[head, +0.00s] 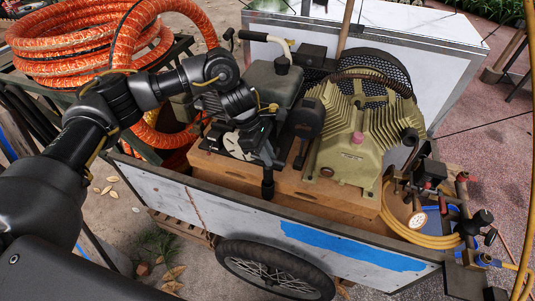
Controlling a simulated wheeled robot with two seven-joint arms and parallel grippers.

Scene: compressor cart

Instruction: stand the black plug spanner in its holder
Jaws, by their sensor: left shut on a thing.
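My left gripper (267,153) reaches in from the left, over the wooden deck of the cart beside the engine. It points down and is shut on the black plug spanner (268,186). The spanner hangs roughly upright below the fingers, with its thicker lower end in front of the deck's near edge. Its upper part is hidden by the gripper. I cannot make out the holder for certain, nor whether the spanner's lower end touches anything. My right gripper is not in view.
The green compressor (347,140) stands right of the gripper, with a black cylinder close by. The cart's white side panel (210,205) runs along the near side. Orange hose (75,50) is coiled at upper left. Valves and yellow hose (405,225) fill the right end.

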